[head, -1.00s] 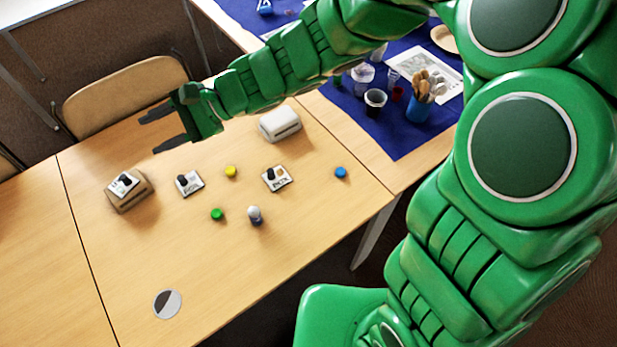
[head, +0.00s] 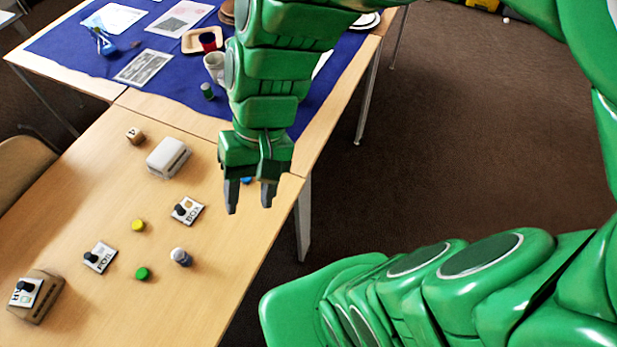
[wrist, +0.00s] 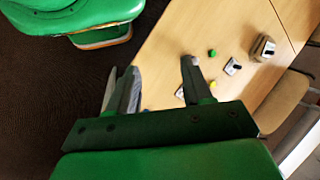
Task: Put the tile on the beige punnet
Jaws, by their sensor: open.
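A white tile with a black knob (head: 24,291) lies on top of the beige punnet (head: 42,307) at the lower left of the head view. The wrist view also shows the punnet (wrist: 267,44) at the upper right. Two similar tiles lie on the table: one marked FOIL (head: 100,257) and one marked BOX (head: 187,210). My gripper (head: 251,198) is open with nothing between its fingers. It hangs by the table's right edge, well apart from the beige punnet, partly hiding a blue disc (head: 247,180).
A white punnet (head: 168,157) and a small wooden cube (head: 135,135) stand farther back. A blue cloth (head: 95,72) with cups and papers covers the back table.

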